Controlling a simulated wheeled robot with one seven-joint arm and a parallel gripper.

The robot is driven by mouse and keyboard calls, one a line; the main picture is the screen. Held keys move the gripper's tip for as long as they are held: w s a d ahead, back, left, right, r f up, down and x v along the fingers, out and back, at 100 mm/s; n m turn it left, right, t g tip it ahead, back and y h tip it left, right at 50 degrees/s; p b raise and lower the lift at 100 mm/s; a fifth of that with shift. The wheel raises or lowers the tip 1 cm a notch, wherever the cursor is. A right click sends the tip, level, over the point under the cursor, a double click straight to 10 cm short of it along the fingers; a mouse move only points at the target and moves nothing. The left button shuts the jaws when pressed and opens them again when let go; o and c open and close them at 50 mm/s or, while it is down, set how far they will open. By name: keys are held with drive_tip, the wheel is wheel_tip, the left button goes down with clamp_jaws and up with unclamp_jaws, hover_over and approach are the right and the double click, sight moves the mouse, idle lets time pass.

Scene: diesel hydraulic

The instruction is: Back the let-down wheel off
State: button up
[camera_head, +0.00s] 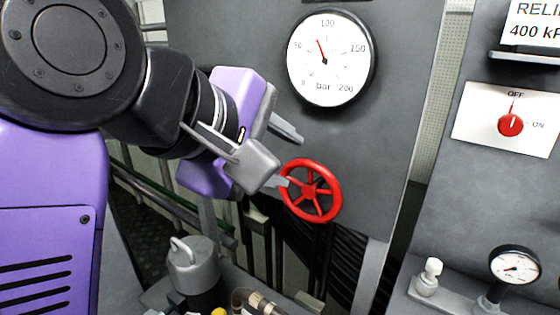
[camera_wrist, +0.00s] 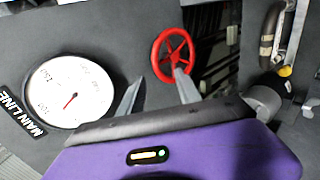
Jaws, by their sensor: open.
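The red let-down wheel (camera_head: 311,190) has spokes and a round hub. It stands out from the grey panel below the large bar gauge (camera_head: 329,58). My gripper (camera_head: 293,160) is open and empty, just left of the wheel. In the head view its lower fingertip overlaps the wheel's left rim, and its upper finger is above the rim. In the wrist view, between the fingertips of my gripper (camera_wrist: 159,76), I see bare panel; the right fingertip overlaps the lower rim of the wheel (camera_wrist: 174,56). I cannot tell whether it touches. The gauge needle points a little short of 100.
A red OFF/ON knob (camera_head: 511,125) points to OFF on the right panel. A small gauge (camera_head: 514,266) stands below it. A grey cylinder with a ring handle (camera_head: 194,265) is below my gripper. Dark hoses (camera_head: 345,255) hang under the wheel. The panel right of the wheel is clear.

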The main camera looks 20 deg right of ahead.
sight(305, 165)
drive_tip(key=shift+p+x, duration=0.45)
drive_tip(key=shift+x, duration=2.7)
drive_tip(key=shift+d, duration=0.1)
drive_tip(key=shift+r, duration=0.15)
clamp_jaws()
